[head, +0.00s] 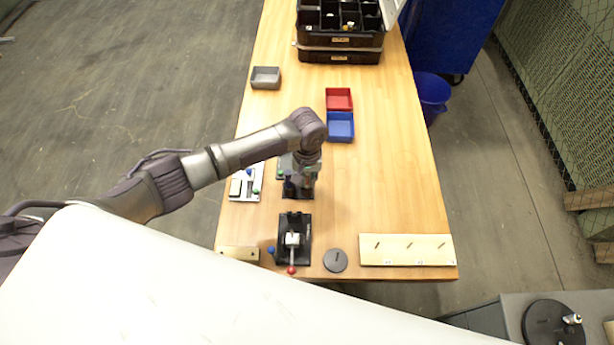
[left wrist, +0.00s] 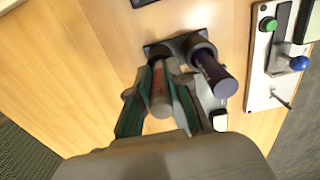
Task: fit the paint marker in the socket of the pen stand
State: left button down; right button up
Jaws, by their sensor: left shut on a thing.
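The paint marker (left wrist: 159,90), a grey-brown cylinder with reddish print, is between the teal-padded fingers of my left gripper (left wrist: 158,92) in the left wrist view. The gripper is shut on it. The dark pen stand (left wrist: 150,49) lies just beyond. A dark purple-blue pen (left wrist: 214,76) stands in its right-hand socket. The held marker's far end lines up near the stand's left side; I cannot tell whether it is inside a socket. In the head view my left gripper (head: 301,176) is over the pen stand (head: 298,193) and hides much of it. My right gripper is out of view.
A white panel (head: 236,196) with buttons and a switch lies left of the stand. A black toggle fixture (head: 306,222) with a red knob is in front. Red (head: 339,92) and blue (head: 347,138) bins stand behind. The table right of the stand is clear.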

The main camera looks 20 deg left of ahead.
pick_arm(q)
jog(key=shift+f, duration=0.35)
dwell(0.4)
jog(key=c, duration=1)
grip_release()
notch_tip(320, 180, up, 12)
jog(key=shift+f, duration=0.15)
jog(key=shift+r+p, duration=0.6)
jog(key=shift+p, duration=0.15)
notch_tip(320, 180, up, 3)
jog(key=p, duration=0.4)
